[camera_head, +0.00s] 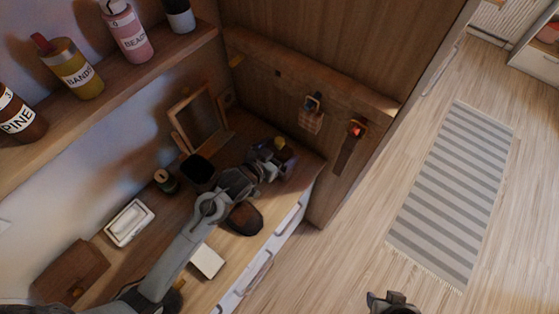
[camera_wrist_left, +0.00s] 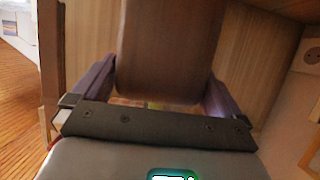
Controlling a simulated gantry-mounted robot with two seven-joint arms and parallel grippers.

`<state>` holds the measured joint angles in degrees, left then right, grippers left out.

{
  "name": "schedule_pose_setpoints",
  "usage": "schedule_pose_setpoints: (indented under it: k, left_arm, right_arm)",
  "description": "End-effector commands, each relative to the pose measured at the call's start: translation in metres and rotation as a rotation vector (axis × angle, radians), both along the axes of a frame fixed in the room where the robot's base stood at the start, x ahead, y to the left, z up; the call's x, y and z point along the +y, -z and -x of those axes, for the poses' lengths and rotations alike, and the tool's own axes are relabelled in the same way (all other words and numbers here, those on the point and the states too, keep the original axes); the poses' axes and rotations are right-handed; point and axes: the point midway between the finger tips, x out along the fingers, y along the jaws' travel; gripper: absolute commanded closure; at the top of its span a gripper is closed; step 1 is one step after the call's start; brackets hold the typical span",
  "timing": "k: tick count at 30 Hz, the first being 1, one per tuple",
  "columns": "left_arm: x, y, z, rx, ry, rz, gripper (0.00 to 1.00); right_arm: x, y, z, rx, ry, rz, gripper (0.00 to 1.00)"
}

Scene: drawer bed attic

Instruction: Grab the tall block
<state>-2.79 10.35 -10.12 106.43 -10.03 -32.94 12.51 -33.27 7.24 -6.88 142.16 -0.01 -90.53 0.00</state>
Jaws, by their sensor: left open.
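A tall, dark brown block (camera_wrist_left: 170,45) with rounded lower corners fills the upper middle of the left wrist view. My left gripper (camera_head: 284,156) is open over the far right end of the desk. In the left wrist view its two purple-grey fingers (camera_wrist_left: 158,92) stand on either side of the block's lower part, with narrow gaps visible. In the head view the gripper hides most of what is between its fingers; only a small yellowish top (camera_head: 280,143) shows there. Part of my right gripper (camera_head: 393,303) shows at the bottom edge, its jaws unclear.
The wooden desk holds a dark cup (camera_head: 198,170), a thread spool (camera_head: 165,181), a white tray (camera_head: 130,222), a brown case (camera_head: 70,272) and a wooden frame (camera_head: 200,118). A tall wooden panel (camera_head: 300,60) stands behind. A shelf (camera_head: 110,88) with bottles is upper left.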

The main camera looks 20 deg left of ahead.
Motion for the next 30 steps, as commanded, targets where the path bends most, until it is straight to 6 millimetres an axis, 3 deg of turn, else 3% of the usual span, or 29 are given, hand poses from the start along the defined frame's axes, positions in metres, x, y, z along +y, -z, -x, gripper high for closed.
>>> schedule_pose_setpoints:
  k: [6, 15, 26, 30]
  left_arm:
    - [-0.005, 0.008, -0.020, -0.001, -0.001, 0.001, 0.00]
    - [-0.006, 0.009, -0.021, 0.000, -0.001, 0.000, 0.02]
    - [-0.006, 0.009, -0.021, 0.000, -0.001, 0.000, 0.57]
    - [-0.006, 0.009, -0.021, -0.001, -0.001, 0.000, 0.60]
  right_arm:
    - [0.000, 0.001, 0.000, -0.001, 0.001, -0.001, 0.54]
    - [0.002, 0.001, 0.000, 0.000, 0.006, -0.008, 0.54]
    - [0.002, 0.001, -0.001, 0.000, 0.006, -0.009, 0.54]
    - [0.002, 0.001, -0.001, 0.000, 0.006, -0.009, 0.54]
